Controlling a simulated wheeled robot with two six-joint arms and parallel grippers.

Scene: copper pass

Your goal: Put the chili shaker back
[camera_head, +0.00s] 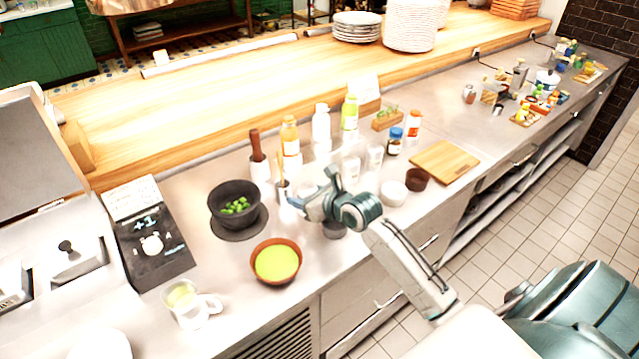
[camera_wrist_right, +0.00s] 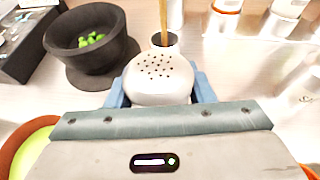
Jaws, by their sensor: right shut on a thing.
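My right gripper (camera_head: 303,203) is over the steel counter, between the bowls on the left and the bottles behind. In the right wrist view, its blue fingers (camera_wrist_right: 160,95) are shut on a white, rounded shaker (camera_wrist_right: 160,78) with dark holes in its top, which I take to be the chili shaker. The shaker looks upright; I cannot tell whether its base touches the counter. In the head view the gripper largely hides it. A pale pot with a wooden stick (camera_wrist_right: 164,25) stands just beyond it. My left gripper is not in view.
A dark mortar with green pieces (camera_head: 235,190) and a brown bowl of green sauce (camera_head: 276,248) stand left. Several bottles (camera_head: 321,130) stand behind. White (camera_head: 394,193) and dark (camera_head: 416,179) small bowls and a wooden board (camera_head: 445,162) are right. Counter beyond the board is clearer.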

